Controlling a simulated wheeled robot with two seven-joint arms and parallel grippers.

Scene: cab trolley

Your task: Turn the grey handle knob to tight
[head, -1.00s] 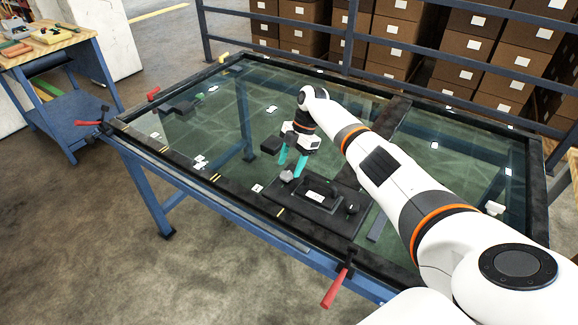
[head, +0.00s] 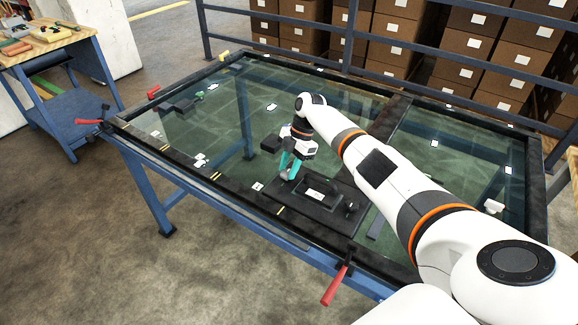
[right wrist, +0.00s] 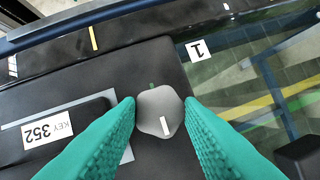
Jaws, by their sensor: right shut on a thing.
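The grey handle knob (right wrist: 158,111) sits on a dark plate (right wrist: 150,62), between the teal fingers of my right gripper (right wrist: 160,112) in the right wrist view. Both fingertips press against its sides. The knob has a white mark on its lower part, and a small green mark lies just above it. In the head view my right gripper (head: 290,169) reaches down to the plate near the table's front side, and its fingers cover much of the knob. My left gripper is not in view.
A block labelled KEY 352 (right wrist: 48,131) is beside the knob on the plate. A tag with a 1 (right wrist: 198,49) lies near the plate's edge. Red-handled clamps (head: 336,286) stick out from the glass-topped table's dark rim. A blue railing (head: 400,50) and stacked boxes stand behind.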

